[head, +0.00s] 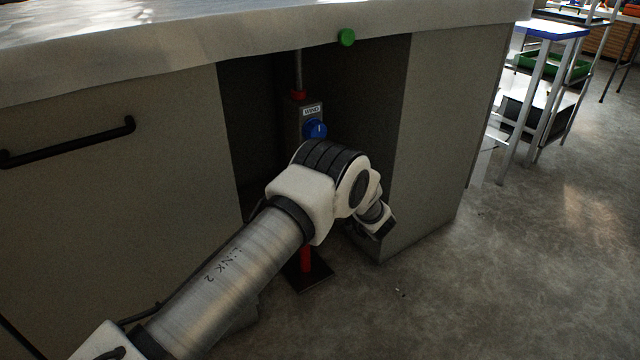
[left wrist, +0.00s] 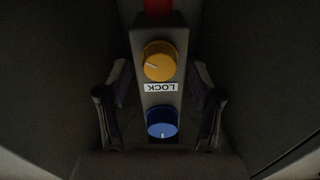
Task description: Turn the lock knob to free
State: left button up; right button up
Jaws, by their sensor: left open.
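In the left wrist view the lock knob (left wrist: 159,62) is a yellow dial on the face of a narrow grey box, next to an upside-down LOCK label (left wrist: 160,87). Its white mark points left and slightly down in that view. My left gripper (left wrist: 161,82) is open, with one finger on each side of the box, and holds nothing. The yellow knob lies between and slightly beyond the fingers. In the head view my left arm hides the yellow knob and the gripper's fingers. My right gripper is in neither view.
A blue knob (head: 315,130) sits under a WIND label on the grey box (head: 295,113), inside a dark cabinet recess. Cabinet panels (head: 440,130) flank the recess. A green button (head: 346,37) is on the counter edge (head: 210,45) above. Open floor (head: 540,260) lies right.

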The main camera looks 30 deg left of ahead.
pick_arm(q)
jog(key=shift+x, duration=0.9)
jog(key=c, duration=1.2)
jog(key=shift+o, duration=0.3)
jog(key=shift+r+n, duration=0.1)
jog(key=shift+n, duration=0.4)
jog(key=n+p, duration=0.1)
jog(key=n, duration=2.2)
jog(key=shift+w+d, duration=0.1)
jog(key=shift+r, duration=0.1)
